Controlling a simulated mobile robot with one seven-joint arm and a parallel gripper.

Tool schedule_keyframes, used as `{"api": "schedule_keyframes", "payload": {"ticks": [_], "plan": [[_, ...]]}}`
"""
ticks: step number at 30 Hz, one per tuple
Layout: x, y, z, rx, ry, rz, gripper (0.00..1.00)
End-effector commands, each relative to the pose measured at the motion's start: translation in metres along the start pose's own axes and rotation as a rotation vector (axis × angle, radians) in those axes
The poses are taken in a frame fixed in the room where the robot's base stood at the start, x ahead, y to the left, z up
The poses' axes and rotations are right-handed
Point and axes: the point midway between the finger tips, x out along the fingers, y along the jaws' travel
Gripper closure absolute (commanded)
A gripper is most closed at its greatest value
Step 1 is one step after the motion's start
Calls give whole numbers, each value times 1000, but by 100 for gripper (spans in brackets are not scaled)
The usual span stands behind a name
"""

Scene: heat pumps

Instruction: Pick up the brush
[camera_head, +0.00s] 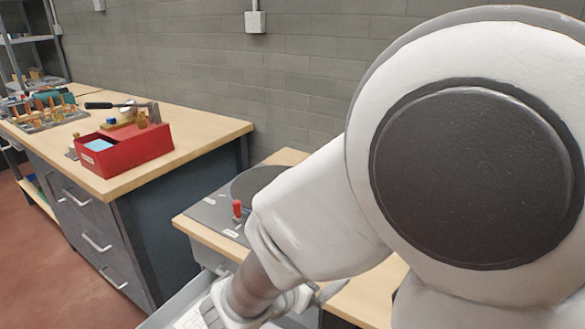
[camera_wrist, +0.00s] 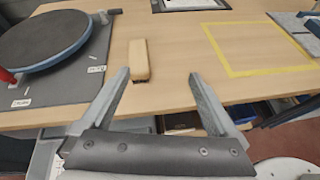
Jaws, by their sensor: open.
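The brush (camera_wrist: 139,61) appears in the wrist view as a narrow tan wooden block with a dark lower edge. It lies on the wooden table, to the right of the grey mat with the turntable. My gripper (camera_wrist: 159,76) is open and empty, its two grey fingers spread apart. The brush is ahead of the fingers, closer to the left fingertip, and I cannot tell whether they touch. In the head view my arm covers much of the right side, and I cannot make out the brush there.
A round dark turntable (camera_wrist: 42,40) sits on the mat left of the brush. A yellow taped square (camera_wrist: 262,72) marks bare table to the right. In the head view, a red bin (camera_head: 124,150) stands on a workbench, and a red-handled item (camera_head: 237,208) is beside my arm.

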Motion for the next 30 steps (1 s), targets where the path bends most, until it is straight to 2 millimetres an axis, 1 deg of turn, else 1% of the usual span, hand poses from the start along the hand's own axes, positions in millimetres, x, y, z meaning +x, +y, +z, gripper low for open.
{"api": "schedule_keyframes", "payload": {"ticks": [1, 3, 5, 8, 11, 18, 21, 25, 30], "plan": [[1, 10, -16, -60, -11, 40, 5], [-1, 20, -24, -115, -24, 81, 5], [-1, 25, -28, -141, -32, 101, 5], [5, 28, -30, -156, -37, 113, 5], [22, 30, -30, -155, -38, 111, 5], [75, 35, -29, -153, -36, 108, 5], [95, 38, -28, -153, -36, 109, 5], [112, 40, -27, -153, -36, 110, 5], [120, 42, -26, -153, -36, 113, 5]]}}
